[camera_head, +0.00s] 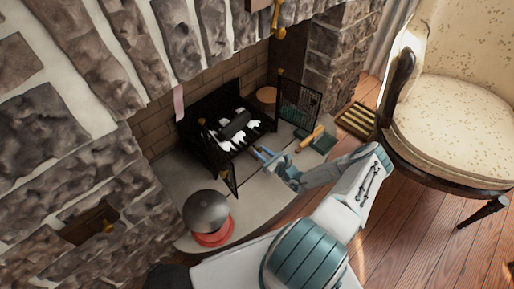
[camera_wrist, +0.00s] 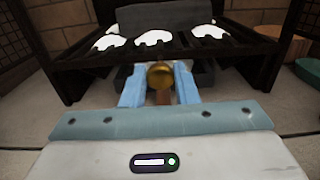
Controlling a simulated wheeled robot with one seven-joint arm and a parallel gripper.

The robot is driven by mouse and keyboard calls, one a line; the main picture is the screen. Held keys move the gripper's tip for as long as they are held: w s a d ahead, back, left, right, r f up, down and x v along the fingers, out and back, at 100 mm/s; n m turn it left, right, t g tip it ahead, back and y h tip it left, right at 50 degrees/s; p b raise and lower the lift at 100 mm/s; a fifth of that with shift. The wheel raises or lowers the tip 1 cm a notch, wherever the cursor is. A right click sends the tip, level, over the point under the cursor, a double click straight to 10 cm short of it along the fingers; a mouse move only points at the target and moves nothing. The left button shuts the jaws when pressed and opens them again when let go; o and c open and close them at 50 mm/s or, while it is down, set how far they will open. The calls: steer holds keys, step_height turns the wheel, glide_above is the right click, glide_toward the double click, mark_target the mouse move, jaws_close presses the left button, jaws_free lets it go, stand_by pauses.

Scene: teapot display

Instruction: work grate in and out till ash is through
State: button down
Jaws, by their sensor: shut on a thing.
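The black fire grate (camera_head: 235,128) stands in the brick fireplace. My gripper (camera_head: 266,155) is at the front of the grate, low down. In the wrist view its pale blue fingers (camera_wrist: 158,85) are shut on a round brass knob (camera_wrist: 160,75). The knob sits just below the front of the bars. What lies behind the knob is mostly hidden.
Mesh screen panels (camera_head: 300,100) stand open at the grate's sides. A green dustpan-like thing with a wooden handle (camera_head: 312,138) lies at right. An armchair (camera_head: 455,115) stands farther right.

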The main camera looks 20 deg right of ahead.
steer(key=c, duration=1.2)
jaws_free()
steer(key=shift+s+d, duration=0.1)
steer(key=shift+s, duration=0.1)
steer(key=shift+o, duration=0.2)
steer(key=p+v, duration=0.3)
steer(key=v, duration=1.1)
steer(key=shift+w, duration=0.1)
steer(key=shift+c, duration=0.2)
